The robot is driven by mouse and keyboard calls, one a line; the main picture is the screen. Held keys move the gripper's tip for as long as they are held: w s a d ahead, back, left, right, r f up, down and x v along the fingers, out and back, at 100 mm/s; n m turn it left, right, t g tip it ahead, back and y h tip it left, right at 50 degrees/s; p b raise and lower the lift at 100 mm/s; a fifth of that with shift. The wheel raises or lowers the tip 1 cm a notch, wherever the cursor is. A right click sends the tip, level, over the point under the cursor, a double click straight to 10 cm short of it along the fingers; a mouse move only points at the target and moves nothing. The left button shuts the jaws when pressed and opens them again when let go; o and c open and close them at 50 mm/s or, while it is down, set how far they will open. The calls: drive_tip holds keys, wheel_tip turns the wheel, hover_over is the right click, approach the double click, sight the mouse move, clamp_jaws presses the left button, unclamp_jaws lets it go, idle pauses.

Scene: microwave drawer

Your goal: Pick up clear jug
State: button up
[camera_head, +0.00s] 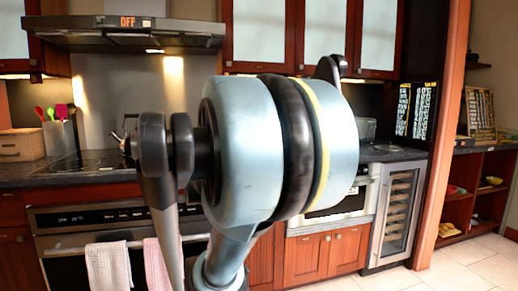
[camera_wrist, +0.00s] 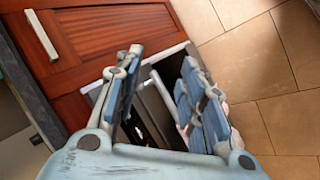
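I cannot make out a clear jug in either view. My gripper (camera_wrist: 160,64) shows in the wrist view with its two blue-grey fingers apart and nothing seen between them. The fingers hang over a grey-rimmed, box-like opening (camera_wrist: 150,72) with a dark inside, which looks like an open drawer beside the red wood cabinet front. The fingers hide much of it, so I cannot tell what is in it. In the head view my arm covers the middle of the picture and hides my gripper.
A red wood cabinet front (camera_wrist: 100,35) with a pale handle (camera_wrist: 42,35) is close on the left. Tiled floor (camera_wrist: 270,60) is clear on the right. In the head view are an oven with towels (camera_head: 108,265), a kettle (camera_head: 124,138) and a wine cooler (camera_head: 397,215).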

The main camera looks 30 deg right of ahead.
drive_tip(key=w+d+r+n+t+h, duration=0.3)
drive_tip(key=w+d+r+n+h, duration=0.2)
drive_tip(key=w+d+r+n, duration=0.55)
drive_tip(key=w+d+r+n+t+h, duration=0.2)
drive_tip(key=w+d+r+n+h, duration=0.2)
drive_tip(key=w+d+r+n, duration=0.6)
drive_tip(key=shift+m, duration=0.55)
drive_tip(key=x, duration=0.5)
drive_tip(key=f+x, duration=0.1)
drive_tip(key=x, duration=0.3)
drive_tip(key=s+f+x, duration=0.1)
drive_tip(key=x, duration=0.4)
drive_tip(key=shift+w+d+f, duration=0.15)
drive_tip(key=shift+w+d, duration=0.05)
drive_tip(key=shift+d, duration=0.25)
drive_tip(key=shift+x, duration=2.6)
drive_tip(key=shift+s+d+f, duration=0.1)
clamp_jaws()
